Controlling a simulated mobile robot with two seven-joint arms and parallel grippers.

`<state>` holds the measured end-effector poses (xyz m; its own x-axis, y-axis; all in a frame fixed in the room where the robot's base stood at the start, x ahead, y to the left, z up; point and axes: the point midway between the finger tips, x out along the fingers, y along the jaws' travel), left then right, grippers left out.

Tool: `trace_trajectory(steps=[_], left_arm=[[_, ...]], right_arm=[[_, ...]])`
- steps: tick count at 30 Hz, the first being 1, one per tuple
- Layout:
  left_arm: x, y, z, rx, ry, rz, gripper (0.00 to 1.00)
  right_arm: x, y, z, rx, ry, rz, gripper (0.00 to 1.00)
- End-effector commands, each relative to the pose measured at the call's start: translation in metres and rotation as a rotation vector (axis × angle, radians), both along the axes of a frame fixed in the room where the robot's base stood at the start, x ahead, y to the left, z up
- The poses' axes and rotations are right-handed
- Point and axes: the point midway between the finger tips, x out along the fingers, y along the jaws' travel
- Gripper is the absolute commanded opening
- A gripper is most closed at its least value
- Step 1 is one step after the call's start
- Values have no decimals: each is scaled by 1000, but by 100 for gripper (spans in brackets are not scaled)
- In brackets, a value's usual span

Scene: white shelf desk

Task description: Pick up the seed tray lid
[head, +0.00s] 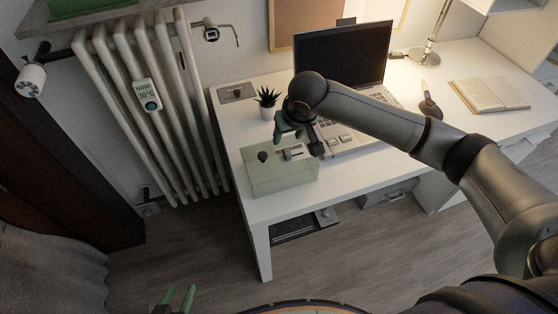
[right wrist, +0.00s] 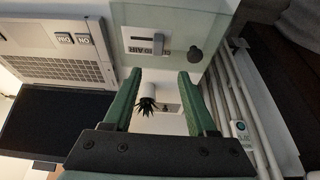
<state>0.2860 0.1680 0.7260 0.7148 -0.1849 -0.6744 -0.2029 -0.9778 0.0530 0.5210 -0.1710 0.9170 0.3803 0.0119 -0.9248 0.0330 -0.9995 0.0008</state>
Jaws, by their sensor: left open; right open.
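A pale green box-shaped seed tray (head: 283,179) stands on the front left corner of the desk. Its lid (head: 268,164) is on top, with a dark round knob and a small slide control. In the right wrist view the lid (right wrist: 180,18) is at the top, its knob (right wrist: 195,54) right of centre. My right gripper (head: 294,133) is open, its green fingers just behind and above the lid, touching nothing visible. It also shows open and empty in the right wrist view (right wrist: 160,88). My left gripper (head: 177,296) is open at the bottom edge, away from the desk.
A potted plant (head: 267,103) stands behind the box. An open laptop (head: 343,55) is to its right, with labelled switches (head: 339,140) in front. A radiator (head: 150,110) is left of the desk. A lamp (head: 428,50) and open book (head: 490,94) are further right.

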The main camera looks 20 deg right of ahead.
Motion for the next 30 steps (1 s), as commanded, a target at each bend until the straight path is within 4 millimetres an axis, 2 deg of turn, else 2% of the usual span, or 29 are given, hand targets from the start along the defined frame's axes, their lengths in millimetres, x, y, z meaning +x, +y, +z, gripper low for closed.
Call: trace_trajectory(steps=[7, 15, 25, 30], left_arm=[[0, 0, -1, 0, 0, 0, 50], [0, 0, -2, 0, 0, 0, 50], [0, 0, -2, 0, 0, 0, 50], [0, 0, -2, 1, 0, 1, 50]], right_arm=[[6, -1, -20, 0, 1, 0, 57], [16, -5, -57, 0, -1, 0, 57], [18, -5, -63, 0, -3, 2, 57], [18, -5, -62, 1, -3, 1, 38]])
